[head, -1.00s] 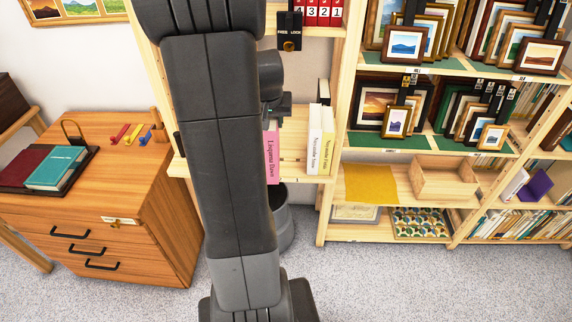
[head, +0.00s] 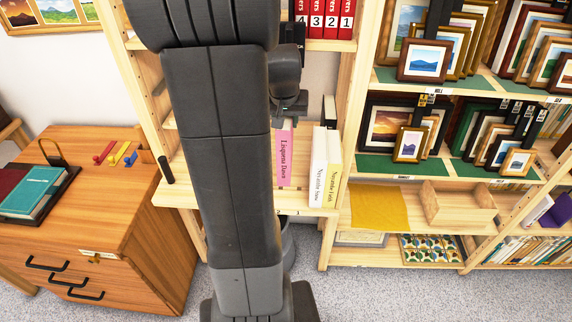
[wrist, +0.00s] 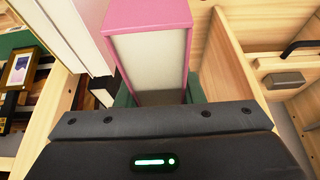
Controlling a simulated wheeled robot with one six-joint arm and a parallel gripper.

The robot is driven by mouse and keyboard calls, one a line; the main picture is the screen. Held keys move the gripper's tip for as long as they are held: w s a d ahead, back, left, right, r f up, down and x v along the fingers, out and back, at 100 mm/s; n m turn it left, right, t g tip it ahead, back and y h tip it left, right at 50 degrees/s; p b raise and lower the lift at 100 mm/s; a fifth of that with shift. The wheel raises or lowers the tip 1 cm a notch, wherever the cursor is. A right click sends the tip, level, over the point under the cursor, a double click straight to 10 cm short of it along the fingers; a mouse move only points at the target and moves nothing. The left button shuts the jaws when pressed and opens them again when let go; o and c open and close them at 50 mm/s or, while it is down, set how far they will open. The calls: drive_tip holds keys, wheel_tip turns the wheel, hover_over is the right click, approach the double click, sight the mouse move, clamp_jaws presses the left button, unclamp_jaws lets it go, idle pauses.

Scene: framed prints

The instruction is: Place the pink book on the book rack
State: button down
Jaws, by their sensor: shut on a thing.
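The pink book (head: 284,158) stands upright, its spine facing the head camera, at a wooden rack shelf (head: 262,201). It is just left of two white and cream books (head: 319,168) with a gap between. My gripper (head: 290,104) is at the book's top and far side, partly hidden behind my arm. In the wrist view the pink book (wrist: 148,50) fills the upper middle, its pages facing the camera, and my gripper (wrist: 150,100) is shut on it. Whether the book's bottom touches the shelf cannot be told.
Red numbered binders (head: 325,20) stand on the shelf above. A wooden cabinet (head: 90,200) with teal and dark red books is at the left. Shelves of framed prints (head: 405,135) stand at the right. A grey bin (head: 287,248) sits below the rack.

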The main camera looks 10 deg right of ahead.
sight(285, 142)
wheel_tip(285, 142, down, 9)
drive_tip(key=shift+r, duration=0.2)
drive_tip(key=shift+f, duration=0.15)
drive_tip(key=c, duration=1)
unclamp_jaws()
drive_tip(key=shift+s, duration=0.1)
drive_tip(key=shift+o, duration=0.2)
drive_tip(key=shift+a+r, duration=0.1)
drive_tip(key=shift+r, duration=0.4)
drive_tip(key=v, duration=1.1)
drive_tip(key=shift+s+r, duration=0.1)
drive_tip(key=shift+s, duration=0.05)
